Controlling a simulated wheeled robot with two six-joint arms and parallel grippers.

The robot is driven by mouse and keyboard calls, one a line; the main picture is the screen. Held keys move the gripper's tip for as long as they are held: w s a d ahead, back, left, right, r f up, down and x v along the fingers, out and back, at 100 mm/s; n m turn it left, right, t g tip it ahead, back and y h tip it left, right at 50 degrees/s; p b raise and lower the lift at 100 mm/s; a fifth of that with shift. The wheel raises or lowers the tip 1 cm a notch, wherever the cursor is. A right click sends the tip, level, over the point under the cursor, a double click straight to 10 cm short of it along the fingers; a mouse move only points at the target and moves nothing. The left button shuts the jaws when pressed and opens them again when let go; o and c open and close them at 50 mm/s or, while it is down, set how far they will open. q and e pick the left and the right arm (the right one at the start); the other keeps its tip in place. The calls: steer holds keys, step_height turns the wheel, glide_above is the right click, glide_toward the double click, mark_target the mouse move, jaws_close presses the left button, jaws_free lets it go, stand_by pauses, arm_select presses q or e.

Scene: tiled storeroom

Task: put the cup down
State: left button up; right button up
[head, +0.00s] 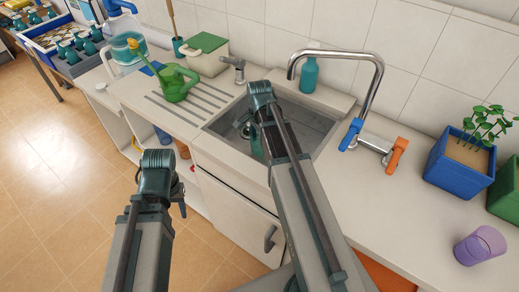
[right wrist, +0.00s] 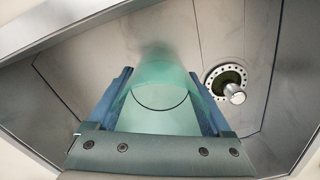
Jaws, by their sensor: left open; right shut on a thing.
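My right gripper (right wrist: 160,80) is shut on a see-through green cup (right wrist: 163,112). In the right wrist view the cup sits between the two blue fingers, with the metal sink basin (right wrist: 85,62) behind it. I cannot tell whether the cup touches the basin floor. In the head view my right arm reaches over the sink (head: 318,122), and its wrist hides most of the gripper and cup. My left gripper (head: 172,200) is open and empty in front of the counter, left of the sink cabinet.
The drain (right wrist: 230,82) lies right of the cup. A tall faucet (head: 378,75) arches behind the sink. A green watering can (head: 178,84) stands on the ridged drainboard (head: 190,108).

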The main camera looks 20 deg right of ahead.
arm_select(q)
steer(key=shift+f+b, duration=0.7)
steer(key=shift+f, duration=0.45)
arm_select(e)
steer(key=shift+f, duration=1.15)
steer(key=shift+f, duration=0.1)
steer(key=shift+f, duration=0.15)
steer(key=o, duration=1.2)
arm_select(q)
steer(key=shift+f, duration=0.15)
arm_select(e)
steer(key=shift+o, duration=0.2)
